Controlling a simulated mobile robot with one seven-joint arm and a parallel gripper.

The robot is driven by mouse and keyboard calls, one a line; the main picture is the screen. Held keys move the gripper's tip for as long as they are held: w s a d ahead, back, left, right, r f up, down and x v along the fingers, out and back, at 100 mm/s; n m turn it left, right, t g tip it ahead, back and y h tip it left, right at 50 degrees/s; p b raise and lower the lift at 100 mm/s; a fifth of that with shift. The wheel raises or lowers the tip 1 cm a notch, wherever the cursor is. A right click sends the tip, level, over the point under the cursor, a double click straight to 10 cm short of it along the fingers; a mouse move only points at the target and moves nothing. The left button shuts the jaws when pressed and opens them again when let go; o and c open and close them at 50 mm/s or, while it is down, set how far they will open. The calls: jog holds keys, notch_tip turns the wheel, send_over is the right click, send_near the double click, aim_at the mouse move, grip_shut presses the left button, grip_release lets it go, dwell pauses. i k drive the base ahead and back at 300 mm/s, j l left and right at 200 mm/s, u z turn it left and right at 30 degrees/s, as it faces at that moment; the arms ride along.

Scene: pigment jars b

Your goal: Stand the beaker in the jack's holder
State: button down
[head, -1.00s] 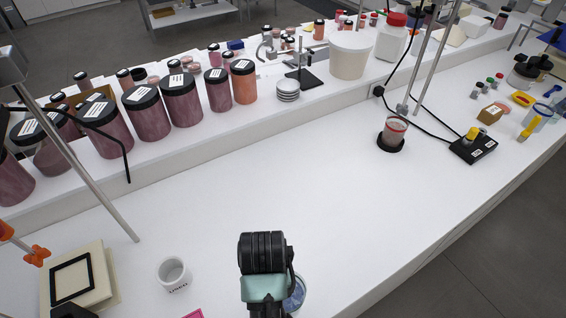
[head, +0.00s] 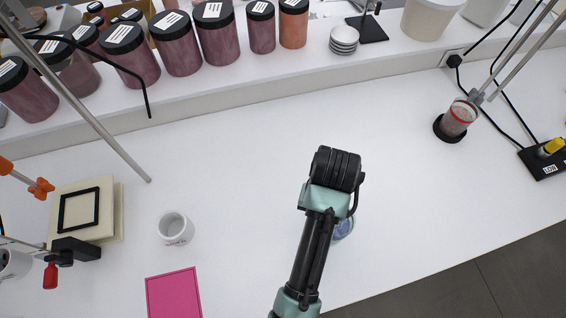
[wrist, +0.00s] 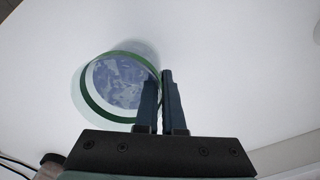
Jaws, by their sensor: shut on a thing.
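In the wrist view my gripper (wrist: 160,76) has its two dark fingers close together, shut on the wall of a clear beaker (wrist: 86,96). The beaker has a green band and a blue patterned content or base. One finger shows through the glass and the other is outside. In the head view the beaker (head: 344,228) is partly hidden behind my arm, over the front of the white bench; I cannot tell if it touches the bench. The jack (head: 114,212) is at the left, with a pale top. A black square frame, seemingly the holder (head: 97,208), lies on it, empty.
A white mug (head: 176,230) stands between the jack and my arm. A pink mat (head: 173,294) lies at the front. A slanting metal rod (head: 100,125) and a black clamp (head: 76,249) are near the jack. A red-ringed beaker (head: 460,117) stands far right. The bench centre is clear.

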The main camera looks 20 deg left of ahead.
aim_at(79, 210)
jog(key=i+l+u, duration=0.15)
jog(key=i+u, duration=0.2)
jog(key=i+l+u, duration=0.2)
jog(key=u, duration=1.05)
